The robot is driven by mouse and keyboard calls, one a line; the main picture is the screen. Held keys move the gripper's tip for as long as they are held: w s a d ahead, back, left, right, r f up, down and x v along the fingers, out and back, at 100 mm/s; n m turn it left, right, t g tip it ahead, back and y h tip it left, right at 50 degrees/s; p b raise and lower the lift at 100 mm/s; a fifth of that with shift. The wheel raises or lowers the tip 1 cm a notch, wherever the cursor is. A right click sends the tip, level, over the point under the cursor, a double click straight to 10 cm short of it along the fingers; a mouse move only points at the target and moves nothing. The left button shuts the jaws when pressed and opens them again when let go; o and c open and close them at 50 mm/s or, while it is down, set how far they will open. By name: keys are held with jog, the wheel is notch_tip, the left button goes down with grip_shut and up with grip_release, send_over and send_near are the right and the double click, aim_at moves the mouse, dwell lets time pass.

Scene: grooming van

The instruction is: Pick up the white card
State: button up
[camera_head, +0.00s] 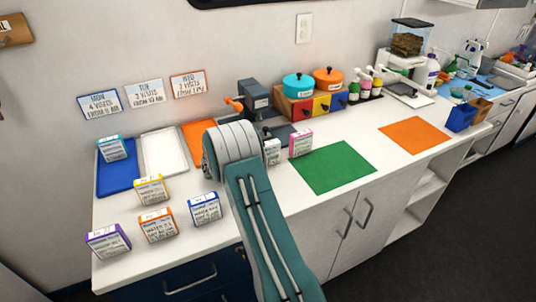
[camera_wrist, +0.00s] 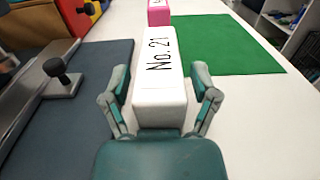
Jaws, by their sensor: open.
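The white card (camera_wrist: 160,85) is a thick white block marked "No. 21" on its top. In the wrist view it stands upright between the fingers of my gripper (camera_wrist: 161,100). The fingers are open, one on each side of it, with a gap showing at least at their upper parts. I cannot tell whether the lower parts touch it. In the head view the white card (camera_head: 272,152) shows just right of my arm, partly hidden by it. My gripper is hidden behind my arm there.
A pink-topped card (camera_head: 300,143) stands close beyond the white card, beside a green mat (camera_head: 334,167). Several other cards, such as the blue-topped one (camera_head: 205,208), stand on the left counter. A dark grey device (camera_wrist: 60,80) with a black knob lies left of my gripper.

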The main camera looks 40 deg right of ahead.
grip_shut()
jog(key=shift+r, duration=0.1)
